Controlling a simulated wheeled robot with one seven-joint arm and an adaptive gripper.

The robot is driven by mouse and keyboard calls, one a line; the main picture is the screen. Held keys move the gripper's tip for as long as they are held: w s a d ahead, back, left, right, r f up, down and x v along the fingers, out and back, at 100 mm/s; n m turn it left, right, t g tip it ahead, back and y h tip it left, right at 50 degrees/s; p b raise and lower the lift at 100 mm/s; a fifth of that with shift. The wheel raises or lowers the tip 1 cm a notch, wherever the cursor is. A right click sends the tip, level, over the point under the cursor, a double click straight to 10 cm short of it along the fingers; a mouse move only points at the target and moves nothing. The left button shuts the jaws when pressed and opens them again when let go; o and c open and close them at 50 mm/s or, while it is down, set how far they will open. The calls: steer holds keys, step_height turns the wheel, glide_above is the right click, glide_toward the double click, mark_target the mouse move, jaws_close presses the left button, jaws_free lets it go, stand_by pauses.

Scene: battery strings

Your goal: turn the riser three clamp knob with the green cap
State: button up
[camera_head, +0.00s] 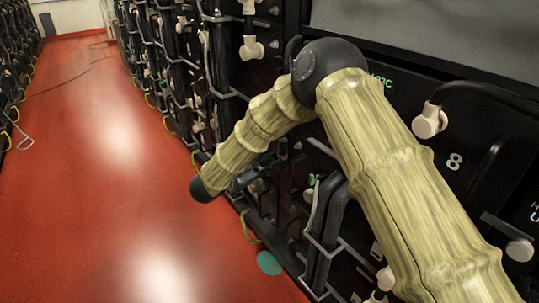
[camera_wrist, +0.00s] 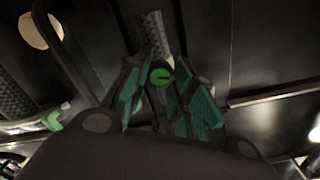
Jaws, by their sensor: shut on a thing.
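In the wrist view my gripper (camera_wrist: 165,98) has its two dark fingers with teal pads on either side of a small knob with a bright green cap (camera_wrist: 160,76). The fingers are closed in on the knob, and the cap's round face shows between them with a dark mark on it. The knob's lower part is hidden by the fingers and my gripper's body. In the head view my arm bends down to the left in front of the racks. The gripped knob cannot be made out there.
A ribbed grey hose (camera_wrist: 152,35) rises behind the knob. Another green-ended part (camera_wrist: 52,120) sits at the left, near a pale round disc (camera_wrist: 40,30). In the head view, battery racks with pale connectors (camera_head: 430,121) line the right. The red aisle floor (camera_head: 110,190) is clear at the left.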

steer(key=m+p, duration=0.2)
steer(key=m, duration=0.1)
steer(key=shift+r+m, duration=0.15)
steer(key=shift+m, duration=0.25)
steer(key=m+p, duration=0.1)
steer(key=m, duration=0.2)
steer(key=shift+m+p, duration=0.3)
steer(key=shift+p, duration=0.1)
steer(key=m, duration=0.2)
steer(key=m+p, duration=0.1)
steer(key=m, duration=0.3)
steer(key=shift+f+p, duration=0.3)
steer(key=shift+p, duration=0.1)
steer(key=shift+s+m, duration=0.1)
steer(key=shift+m, duration=0.3)
steer(key=o, duration=0.9)
steer(key=shift+c, duration=0.2)
steer(key=shift+o, duration=1)
steer(key=shift+f, duration=0.2)
steer(key=shift+r, duration=0.3)
steer(key=shift+f, duration=0.1)
